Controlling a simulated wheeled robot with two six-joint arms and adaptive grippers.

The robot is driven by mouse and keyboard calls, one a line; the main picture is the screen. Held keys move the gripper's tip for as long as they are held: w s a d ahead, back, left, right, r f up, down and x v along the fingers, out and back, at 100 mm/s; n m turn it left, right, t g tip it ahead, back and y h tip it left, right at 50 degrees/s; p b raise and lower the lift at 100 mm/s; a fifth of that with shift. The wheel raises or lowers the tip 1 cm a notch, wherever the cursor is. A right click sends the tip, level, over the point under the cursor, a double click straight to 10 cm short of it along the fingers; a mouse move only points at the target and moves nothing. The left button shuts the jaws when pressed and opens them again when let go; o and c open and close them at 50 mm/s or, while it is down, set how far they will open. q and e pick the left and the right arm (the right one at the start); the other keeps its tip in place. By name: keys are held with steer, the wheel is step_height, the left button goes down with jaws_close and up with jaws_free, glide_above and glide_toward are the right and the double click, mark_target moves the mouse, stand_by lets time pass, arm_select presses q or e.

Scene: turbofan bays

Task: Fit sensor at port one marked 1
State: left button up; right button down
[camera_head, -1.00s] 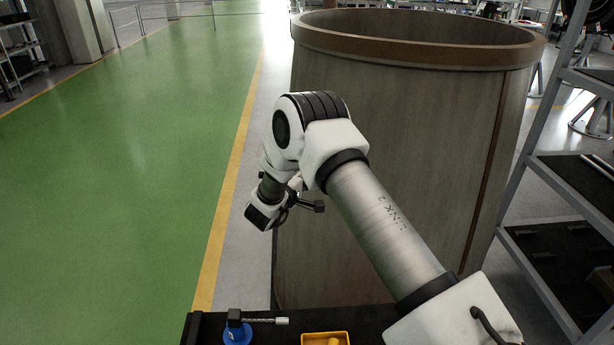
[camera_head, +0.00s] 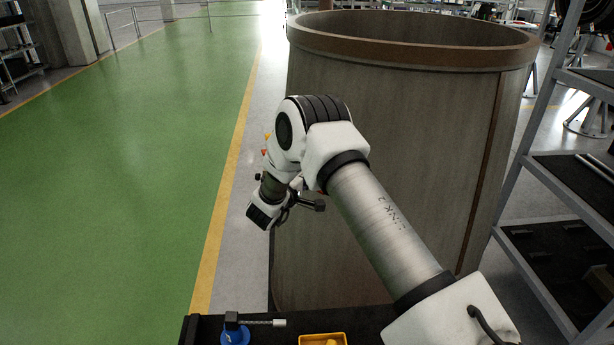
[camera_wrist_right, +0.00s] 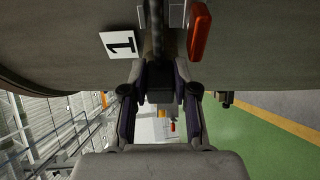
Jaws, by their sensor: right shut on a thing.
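My right gripper (camera_wrist_right: 160,85) is shut on a small dark grey part, which looks like the sensor (camera_wrist_right: 160,96), between its two fingers. In the wrist view it is close under the curved wall of the casing (camera_wrist_right: 60,30). A white label marked 1 (camera_wrist_right: 120,44) is on that wall, just left of the fingers. A grey bracket-like fitting (camera_wrist_right: 177,15) is above the fingers; the port opening cannot be made out. My left gripper is not in view.
A red-orange part (camera_wrist_right: 200,32) juts from the wall right of the fingers. A black tray top (camera_head: 265,335) with a blue-based tool (camera_head: 235,335) and yellow bin (camera_head: 322,339) is at the bottom. A shelf rack (camera_head: 560,190) stands right; the green floor (camera_head: 120,180) left is clear.

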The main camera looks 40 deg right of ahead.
steer(key=shift+d, duration=0.4)
steer(key=c, duration=0.8)
jaws_free()
steer(key=v, duration=1.2)
steer(key=shift+w+f, duration=0.1)
